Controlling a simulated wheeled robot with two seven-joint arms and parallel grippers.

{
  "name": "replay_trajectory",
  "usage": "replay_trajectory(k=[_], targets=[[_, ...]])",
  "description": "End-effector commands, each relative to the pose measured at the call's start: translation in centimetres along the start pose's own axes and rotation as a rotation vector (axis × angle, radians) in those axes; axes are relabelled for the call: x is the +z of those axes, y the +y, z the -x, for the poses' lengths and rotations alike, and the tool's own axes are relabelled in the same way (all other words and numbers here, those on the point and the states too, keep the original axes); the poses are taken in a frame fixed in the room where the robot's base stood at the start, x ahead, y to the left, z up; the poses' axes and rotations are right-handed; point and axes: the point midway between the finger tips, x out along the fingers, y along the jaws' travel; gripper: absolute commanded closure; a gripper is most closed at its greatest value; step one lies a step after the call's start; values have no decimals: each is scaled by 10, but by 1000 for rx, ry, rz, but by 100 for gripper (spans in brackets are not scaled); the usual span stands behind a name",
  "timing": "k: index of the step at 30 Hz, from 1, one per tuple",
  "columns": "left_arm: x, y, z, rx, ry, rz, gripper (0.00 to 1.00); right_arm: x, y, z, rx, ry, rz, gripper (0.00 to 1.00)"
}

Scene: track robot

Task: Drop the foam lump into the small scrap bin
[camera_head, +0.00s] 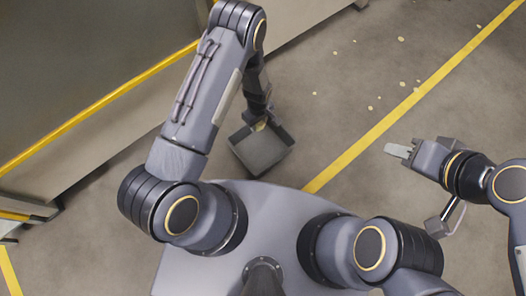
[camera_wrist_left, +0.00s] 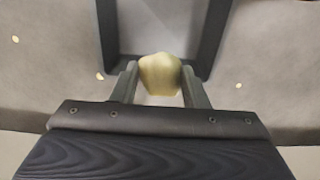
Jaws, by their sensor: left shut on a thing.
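The foam lump (camera_wrist_left: 160,74) is pale yellow and rounded. My left gripper (camera_wrist_left: 160,82) is shut on it, with one finger on each side. In the head view a small yellowish part of the lump (camera_head: 260,126) shows below my left wrist, at the far side of the bin. The small scrap bin (camera_head: 262,156) is a dark grey square box on the floor. In the left wrist view its dark walls (camera_wrist_left: 212,38) frame the space beyond the lump. How high the lump is over the rim is hard to tell. My right gripper (camera_head: 399,151) is away to the right, with no object visible in it.
A large grey machine or bench with a yellow edge stripe (camera_head: 110,97) stands at the left. A yellow floor line (camera_head: 400,113) runs diagonally on the right. Several small pale scraps (camera_head: 371,108) lie on the floor, which is otherwise clear around the bin.

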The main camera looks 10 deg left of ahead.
Motion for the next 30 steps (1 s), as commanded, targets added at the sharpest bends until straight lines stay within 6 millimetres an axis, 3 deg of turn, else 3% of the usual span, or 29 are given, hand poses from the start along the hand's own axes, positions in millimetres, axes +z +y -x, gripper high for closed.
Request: replay_trajectory(k=[16, 27, 28, 30], targets=[[0, 0, -53, 0, 0, -1, 81, 13, 12, -27, 0, 0, 0, 64], [0, 0, -58, 1, 0, -1, 81, 14, 13, -28, 0, 0, 0, 64], [0, 0, -58, 1, 0, -1, 56, 14, 13, -28, 0, 0, 0, 64], [0, 0, -58, 0, 0, -1, 46, 14, 13, -28, 0, 0, 0, 64]])
